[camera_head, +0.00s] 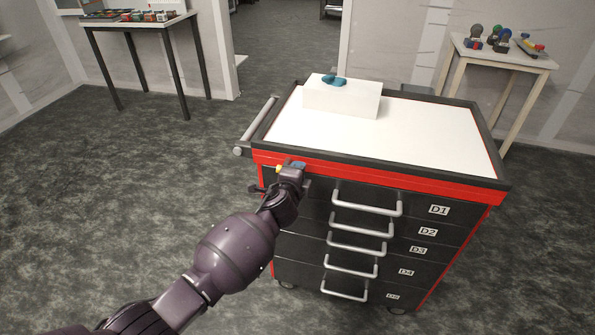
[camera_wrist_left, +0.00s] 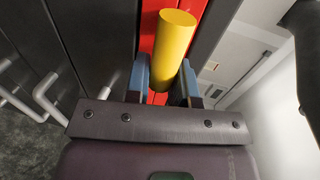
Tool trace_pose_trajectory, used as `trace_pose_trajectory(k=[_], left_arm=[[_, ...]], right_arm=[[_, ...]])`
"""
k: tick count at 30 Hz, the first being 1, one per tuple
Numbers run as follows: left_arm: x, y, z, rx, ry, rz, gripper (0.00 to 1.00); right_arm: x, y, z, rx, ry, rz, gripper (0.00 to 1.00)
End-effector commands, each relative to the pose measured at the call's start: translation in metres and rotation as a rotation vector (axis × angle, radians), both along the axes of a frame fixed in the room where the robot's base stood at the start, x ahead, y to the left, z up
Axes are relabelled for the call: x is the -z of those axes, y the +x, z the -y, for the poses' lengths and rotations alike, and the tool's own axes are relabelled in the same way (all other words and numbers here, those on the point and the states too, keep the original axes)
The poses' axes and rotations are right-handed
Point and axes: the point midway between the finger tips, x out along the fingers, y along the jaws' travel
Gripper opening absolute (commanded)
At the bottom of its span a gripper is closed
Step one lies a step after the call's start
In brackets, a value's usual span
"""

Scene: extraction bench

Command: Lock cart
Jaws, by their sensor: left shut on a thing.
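The cart (camera_head: 468,165) stands in front of me, red and black with a white top. Its drawers run down the front, labelled D1 to D5, and look closed. My left gripper (camera_head: 291,168) is at the cart's upper front left corner, by the red band. In the left wrist view, a yellow cylinder (camera_wrist_left: 172,40) stands out against a red strip (camera_wrist_left: 150,50) of the cart. The blue fingers of my left gripper (camera_wrist_left: 163,82) are shut on it from both sides. In the head view only a bit of yellow (camera_head: 278,169) shows beside the gripper. My right gripper is out of view.
A white box (camera_head: 340,99) with a blue item (camera_head: 333,80) on it stands on the cart top. A push handle (camera_head: 262,125) runs along the cart's left side. Tables with small items stand at the back left (camera_head: 135,20) and back right (camera_head: 505,54). The floor left of the cart is clear.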

Motion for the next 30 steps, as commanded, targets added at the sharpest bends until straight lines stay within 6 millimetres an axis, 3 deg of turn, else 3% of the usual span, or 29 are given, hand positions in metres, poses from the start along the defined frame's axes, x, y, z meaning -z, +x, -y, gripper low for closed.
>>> trace_pose_trajectory(k=[13, 14, 18, 30], left_arm=[[0.0015, -0.0003, -0.0001, 0.0, 0.013, 0.002, 0.0], [0.0016, -0.0003, -0.0001, 0.0, 0.013, 0.002, 0.27], [0.0013, -0.0002, -0.0002, 0.0, 0.012, 0.003, 0.48], [-0.0018, -0.0051, -0.0022, 0.0, 0.011, 0.005, 0.48]], right_arm=[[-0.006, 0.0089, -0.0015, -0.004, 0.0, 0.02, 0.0], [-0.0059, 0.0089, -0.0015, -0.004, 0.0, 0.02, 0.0], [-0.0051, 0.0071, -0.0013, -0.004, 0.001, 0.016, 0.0], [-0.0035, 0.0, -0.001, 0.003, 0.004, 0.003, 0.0]])
